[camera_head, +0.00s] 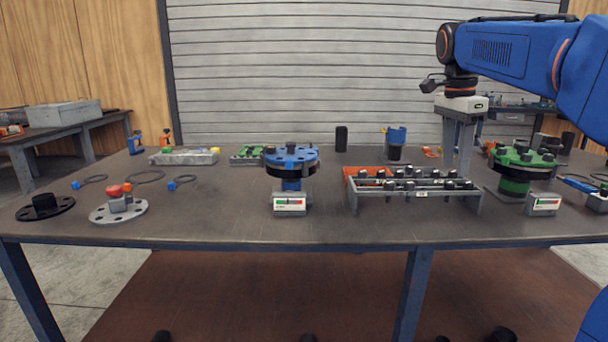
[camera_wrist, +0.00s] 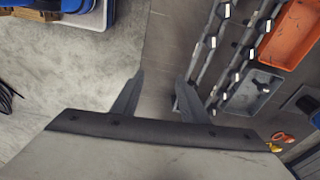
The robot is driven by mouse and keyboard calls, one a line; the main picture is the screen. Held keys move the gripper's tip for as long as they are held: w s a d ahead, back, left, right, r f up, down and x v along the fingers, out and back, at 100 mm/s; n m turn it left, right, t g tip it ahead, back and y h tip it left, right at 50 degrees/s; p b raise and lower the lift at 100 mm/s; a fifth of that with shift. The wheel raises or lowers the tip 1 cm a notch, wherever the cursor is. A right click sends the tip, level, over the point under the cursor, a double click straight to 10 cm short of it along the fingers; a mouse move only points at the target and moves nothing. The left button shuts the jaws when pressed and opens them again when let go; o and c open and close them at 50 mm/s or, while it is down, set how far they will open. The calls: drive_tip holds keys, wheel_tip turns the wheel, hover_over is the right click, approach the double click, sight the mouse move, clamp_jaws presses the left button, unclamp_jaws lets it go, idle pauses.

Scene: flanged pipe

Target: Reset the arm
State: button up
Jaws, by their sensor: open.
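My blue arm reaches in from the upper right in the head view, with its wrist bent so that my gripper (camera_head: 457,160) points down. The gripper has a pale body and two long grey fingers. It is over the right part of the workbench (camera_head: 345,230), near the right end of the bolt rack (camera_head: 420,193). In the wrist view my gripper (camera_wrist: 160,80) shows two dark fingers spread apart with nothing between them. The exact height of the fingertips above the bench is hard to tell.
A blue flange (camera_head: 291,157) stands left of the rack and a green flange (camera_head: 520,158) right of it. A grey disc (camera_head: 119,212) and black disc (camera_head: 45,207) lie at left. A blue cup (camera_head: 396,136) stands behind the rack. The front bench strip is largely clear.

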drive_tip(key=s+a+f+n+t, duration=0.2)
drive_tip(key=s+f+n, duration=0.6)
drive_tip(key=s+f, duration=0.5)
drive_tip(key=s+a+f+n+t+y, duration=0.1)
drive_tip(key=s+a+f+n, duration=0.3)
drive_tip(key=s+f+n, duration=0.5)
drive_tip(key=s+f+t, duration=0.1)
drive_tip(key=s+f, duration=0.4)
drive_tip(key=s, duration=0.1)
drive_tip(key=shift+s+a+f+t, duration=0.2)
drive_tip(key=shift+s+f+t, duration=0.05)
drive_tip(key=shift+s+t, duration=0.1)
